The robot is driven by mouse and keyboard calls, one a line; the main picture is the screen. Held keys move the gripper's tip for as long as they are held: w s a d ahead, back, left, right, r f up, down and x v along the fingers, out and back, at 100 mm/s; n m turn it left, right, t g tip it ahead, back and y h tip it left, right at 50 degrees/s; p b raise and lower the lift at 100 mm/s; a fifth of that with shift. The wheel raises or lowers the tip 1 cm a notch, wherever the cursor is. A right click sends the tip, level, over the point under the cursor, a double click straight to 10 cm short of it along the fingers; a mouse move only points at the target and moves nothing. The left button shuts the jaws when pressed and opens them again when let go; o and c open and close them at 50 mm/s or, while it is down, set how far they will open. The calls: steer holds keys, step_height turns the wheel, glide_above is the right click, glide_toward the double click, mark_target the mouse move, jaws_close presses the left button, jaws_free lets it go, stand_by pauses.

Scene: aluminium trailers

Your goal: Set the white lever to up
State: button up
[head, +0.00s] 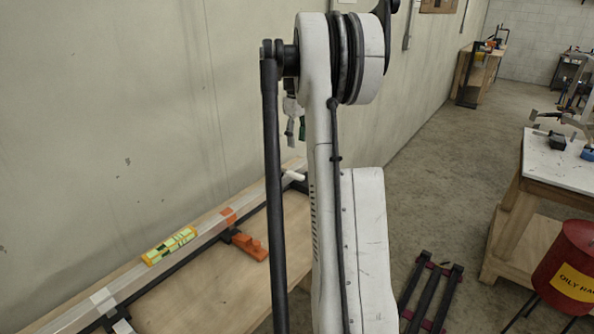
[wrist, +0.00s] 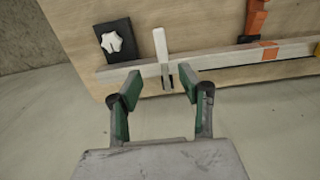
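The white lever (wrist: 160,45) shows in the wrist view beside a pale metal bar (wrist: 215,60) on the wooden board, its lower end at the bar. In the head view a small white handle (head: 294,176) shows at the bench's far end, partly behind my arm; I take it to be the same lever. My gripper (wrist: 157,87), with green finger pads, is open and empty, with the lever's base showing between and beyond its fingertips. In the head view my gripper (head: 296,122) hangs above the bench's far end, partly hidden by my arm.
A black plate with a white knob (wrist: 113,42) sits left of the lever. An orange part (wrist: 256,18) stands to the right. On the bench lie a yellow-green level (head: 170,245) and an orange clamp (head: 250,246). The wall is close behind. A red bin (head: 572,262) stands right.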

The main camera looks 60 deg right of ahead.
mark_target(297, 174)
step_height(297, 174, down, 14)
steer(key=shift+r+p, duration=0.25)
steer(key=shift+p, duration=0.2)
steer(key=shift+a, duration=0.1)
jaws_close()
